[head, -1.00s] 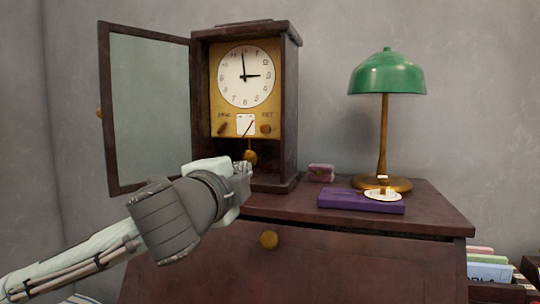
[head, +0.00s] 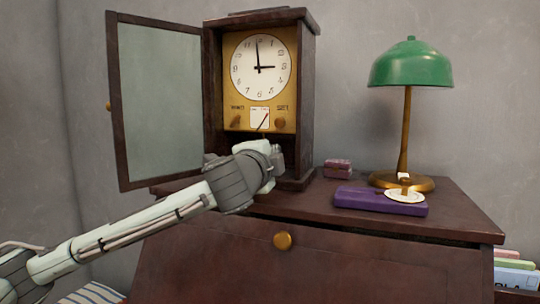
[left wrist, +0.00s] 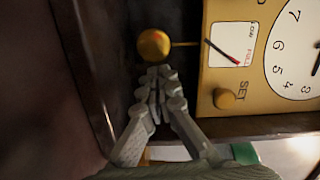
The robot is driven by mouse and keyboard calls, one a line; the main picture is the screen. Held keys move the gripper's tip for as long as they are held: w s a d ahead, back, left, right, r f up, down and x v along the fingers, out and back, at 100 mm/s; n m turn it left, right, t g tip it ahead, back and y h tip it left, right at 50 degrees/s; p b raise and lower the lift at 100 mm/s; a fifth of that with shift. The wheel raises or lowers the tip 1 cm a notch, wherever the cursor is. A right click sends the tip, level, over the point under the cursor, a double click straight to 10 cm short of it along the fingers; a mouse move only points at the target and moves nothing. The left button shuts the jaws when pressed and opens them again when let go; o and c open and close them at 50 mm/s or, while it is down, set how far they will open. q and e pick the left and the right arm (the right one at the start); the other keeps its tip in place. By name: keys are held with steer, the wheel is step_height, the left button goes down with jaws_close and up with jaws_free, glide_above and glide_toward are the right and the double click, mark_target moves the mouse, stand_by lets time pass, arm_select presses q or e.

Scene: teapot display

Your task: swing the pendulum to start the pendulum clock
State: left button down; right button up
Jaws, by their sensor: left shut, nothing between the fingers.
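The pendulum clock (head: 260,90) stands on the dark wooden desk with its glass door (head: 160,100) swung open to the left. Its dial reads about three o'clock. The pendulum, a round brass bob (left wrist: 153,45) on a thin rod, shows in the left wrist view; in the head view my arm hides it. My left gripper (left wrist: 160,78) is shut and empty, its fingertips just beside the bob inside the clock case. I cannot tell whether they touch it. In the head view the left gripper (head: 268,155) is at the lower opening of the case. My right gripper is not in view.
A green lamp (head: 410,65) stands on the desk (head: 330,228) to the right. A purple box (head: 380,203), a small white dish (head: 404,196) and a small pinkish box (head: 338,167) lie near it. The clock's side walls flank my left gripper.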

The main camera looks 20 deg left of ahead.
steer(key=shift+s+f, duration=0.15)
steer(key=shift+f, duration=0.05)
